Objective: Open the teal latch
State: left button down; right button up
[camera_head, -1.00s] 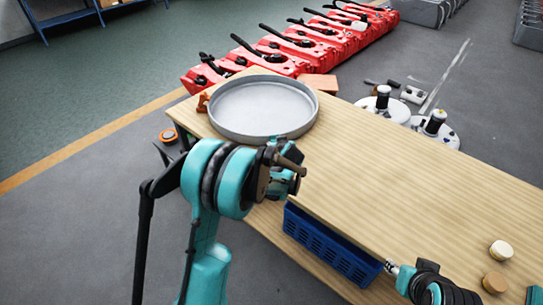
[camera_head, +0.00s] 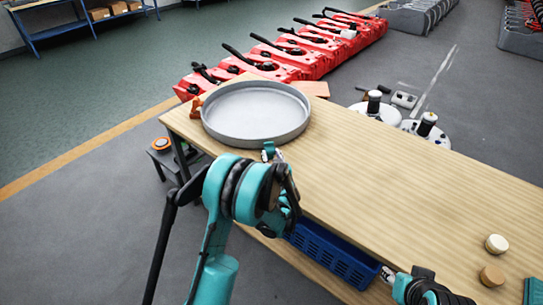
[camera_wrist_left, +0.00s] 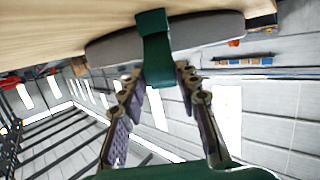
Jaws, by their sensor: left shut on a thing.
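The teal latch (camera_wrist_left: 153,45) is a dark teal strap in front of the grey round tray (camera_wrist_left: 215,25) in the left wrist view. In the head view a small teal piece of it (camera_head: 268,150) shows at the tray's near rim (camera_head: 222,136). My left gripper (camera_wrist_left: 160,78) is shut on the latch's lower end, with a finger on each side. In the head view my left wrist (camera_head: 265,190) hides the fingers. Part of my right arm (camera_head: 425,288) shows at the bottom right; whether its gripper is open is unclear.
The wooden table (camera_head: 380,180) is mostly clear right of the tray. A blue crate (camera_head: 335,255) sits below the near edge. Red units (camera_head: 290,60) stand in a row behind. A small stool (camera_head: 180,160) is at left.

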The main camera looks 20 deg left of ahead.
pick_arm(q)
jog(key=c, duration=1.1)
grip_release()
jog(key=v, duration=1.2)
